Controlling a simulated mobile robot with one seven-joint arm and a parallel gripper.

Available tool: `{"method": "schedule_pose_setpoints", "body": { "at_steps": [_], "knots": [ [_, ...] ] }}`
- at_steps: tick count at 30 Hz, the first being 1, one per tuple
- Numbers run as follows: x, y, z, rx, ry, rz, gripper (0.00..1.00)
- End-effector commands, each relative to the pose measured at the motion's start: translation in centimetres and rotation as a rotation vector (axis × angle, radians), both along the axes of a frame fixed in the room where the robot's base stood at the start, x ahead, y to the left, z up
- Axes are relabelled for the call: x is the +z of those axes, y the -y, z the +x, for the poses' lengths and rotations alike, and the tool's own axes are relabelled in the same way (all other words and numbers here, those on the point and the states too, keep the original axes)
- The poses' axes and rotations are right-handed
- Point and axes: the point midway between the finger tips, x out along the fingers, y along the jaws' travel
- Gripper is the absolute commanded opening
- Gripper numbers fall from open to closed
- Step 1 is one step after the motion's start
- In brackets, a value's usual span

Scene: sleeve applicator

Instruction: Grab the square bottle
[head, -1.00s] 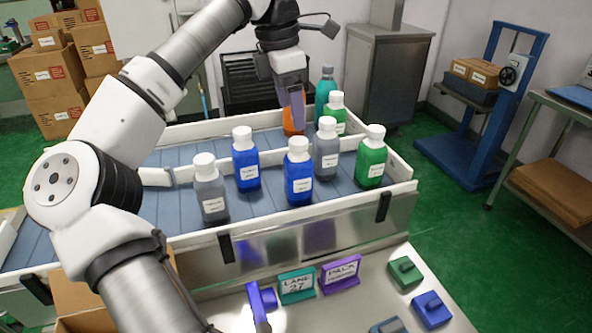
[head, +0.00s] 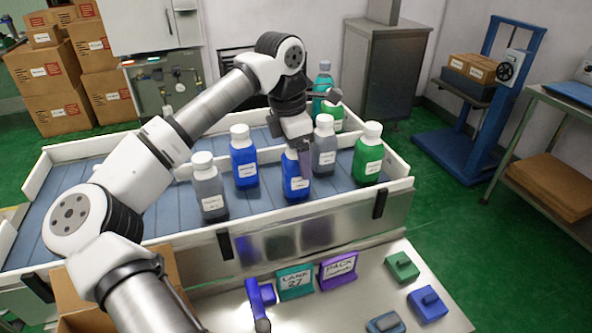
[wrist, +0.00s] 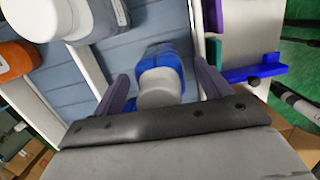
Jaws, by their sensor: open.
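Several boxy bottles with white caps and white labels stand on the blue-grey conveyor bed. A blue one (head: 295,188) in the middle is partly covered by my gripper (head: 304,160), which points down over it. In the wrist view my gripper (wrist: 163,85) is open, with the blue bottle's white cap (wrist: 160,88) and blue shoulder between its two fingers. I cannot tell whether either finger touches it. Another blue bottle (head: 244,165) and a grey bottle (head: 209,194) stand to the left. A grey bottle (head: 324,150) and a green bottle (head: 367,160) stand to the right.
A teal bottle (head: 322,85) and another green bottle (head: 336,115) stand behind. An orange item (wrist: 14,60) shows in the wrist view. The conveyor's white rail (head: 300,215) runs in front. The bed's left part is clear.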

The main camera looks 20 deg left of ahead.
Motion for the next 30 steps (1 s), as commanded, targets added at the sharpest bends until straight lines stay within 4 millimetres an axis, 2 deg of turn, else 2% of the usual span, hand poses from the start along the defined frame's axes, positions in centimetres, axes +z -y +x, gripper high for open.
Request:
{"method": "schedule_pose_setpoints", "body": {
  "at_steps": [4,17,26,30],
  "knots": [
    [0.0,0.0,0.0,0.0,0.001,0.001,0.74],
    [0.1,0.0,0.0,0.0,0.0,0.0,0.18],
    [0.3,0.0,0.0,0.0,0.002,0.0,0.18],
    [1.3,-0.1,0.1,0.002,0.003,0.002,0.18]
  ]
}}
